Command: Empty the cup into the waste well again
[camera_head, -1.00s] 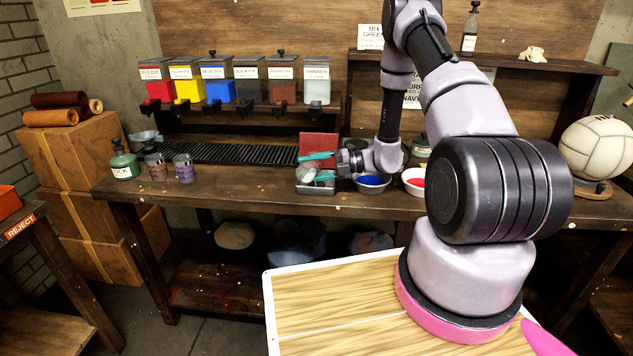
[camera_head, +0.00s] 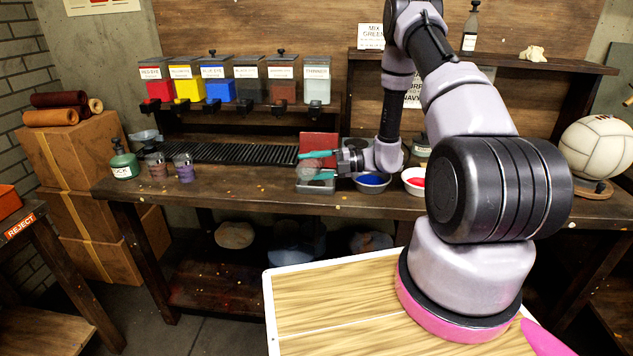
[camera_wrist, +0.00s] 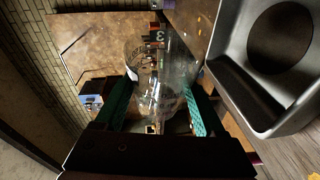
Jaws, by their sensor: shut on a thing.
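My gripper (camera_head: 318,165) has its teal fingers shut on a clear cup (camera_head: 307,169), just above the bench. In the wrist view, the see-through cup (camera_wrist: 160,75) sits between the two fingers (camera_wrist: 160,112). I cannot make out any liquid in it. A grey metal basin with a dark round opening, apparently the waste well (camera_wrist: 228,82), is beside the cup at the right of the wrist view. In the head view, the metal basin (camera_head: 316,187) shows just below the fingers and is partly hidden by them.
A blue-filled bowl (camera_head: 371,183) and a red-filled bowl (camera_head: 413,181) stand right of my gripper. A red panel (camera_head: 319,143) stands behind it. Dye dispensers (camera_head: 220,88) line the back. A green bottle (camera_head: 124,164) and two jars (camera_head: 184,168) stand left. The bench between is clear.

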